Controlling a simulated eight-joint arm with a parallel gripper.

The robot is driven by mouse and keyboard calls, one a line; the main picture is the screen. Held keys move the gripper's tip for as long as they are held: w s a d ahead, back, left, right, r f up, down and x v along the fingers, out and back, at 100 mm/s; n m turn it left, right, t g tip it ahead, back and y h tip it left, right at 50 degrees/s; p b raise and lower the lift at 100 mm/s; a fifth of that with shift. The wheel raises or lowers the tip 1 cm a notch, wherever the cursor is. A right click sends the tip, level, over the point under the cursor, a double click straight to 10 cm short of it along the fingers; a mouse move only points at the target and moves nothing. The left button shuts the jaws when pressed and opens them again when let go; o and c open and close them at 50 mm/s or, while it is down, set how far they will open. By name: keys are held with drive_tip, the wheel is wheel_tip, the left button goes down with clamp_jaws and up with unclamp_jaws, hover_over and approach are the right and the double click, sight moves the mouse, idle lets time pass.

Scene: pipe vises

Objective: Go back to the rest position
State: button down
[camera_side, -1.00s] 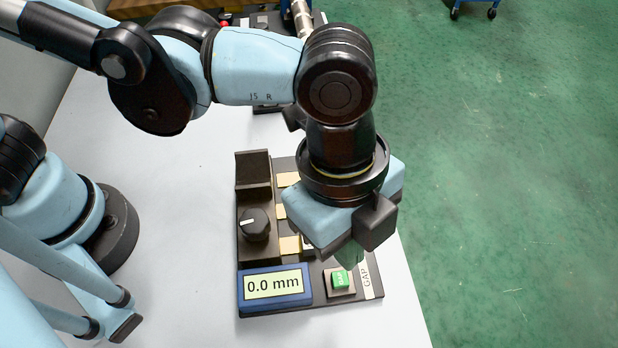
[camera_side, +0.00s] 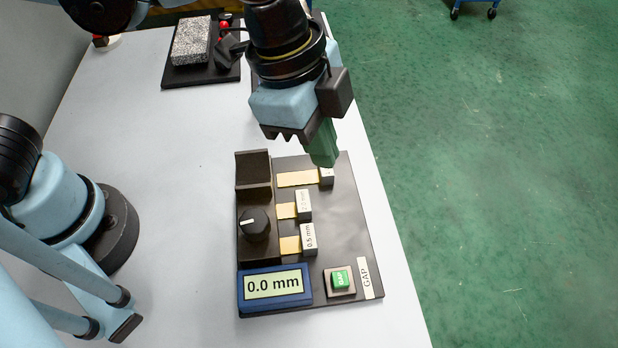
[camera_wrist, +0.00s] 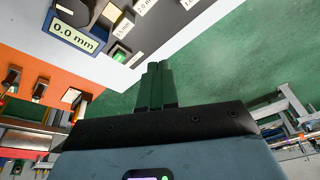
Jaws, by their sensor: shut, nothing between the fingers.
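My gripper (camera_side: 322,152) is in the side view over the far right part of the black gap-gauge board (camera_side: 345,225). Its green fingers are together and hold nothing; they point down and appear above the board. In the wrist view the green fingers (camera_wrist: 158,85) are side by side, with the green floor behind them. The board carries a black knob (camera_side: 254,224), a blue display (camera_side: 275,287) reading 0.0 mm and a green GAP button (camera_side: 341,279). The display (camera_wrist: 73,32) and button (camera_wrist: 119,56) also show in the wrist view.
Brass gauge pieces with grey labelled blocks (camera_side: 309,238) sit on the board. A speckled grey block (camera_side: 190,41) lies on a dark plate at the back left. The white table (camera_side: 170,190) is bare left of the board. Its right edge drops to the green floor.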

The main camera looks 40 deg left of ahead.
drive_tip(key=w+a+n+t+y, duration=0.1)
drive_tip(key=w+a+n+t, duration=0.1)
drive_tip(key=a+n, duration=0.5)
drive_tip(key=w+a+f+n+t+y, duration=0.1)
drive_tip(key=a+n, duration=0.7)
drive_tip(key=a, duration=1.2)
drive_tip(key=t+y, duration=0.1)
drive_tip(key=t, duration=0.1)
drive_tip(key=shift+w+n+t, duration=0.3)
drive_tip(key=shift+w+t, duration=0.05)
drive_tip(key=shift+t, duration=0.05)
drive_tip(key=shift+d, duration=0.1)
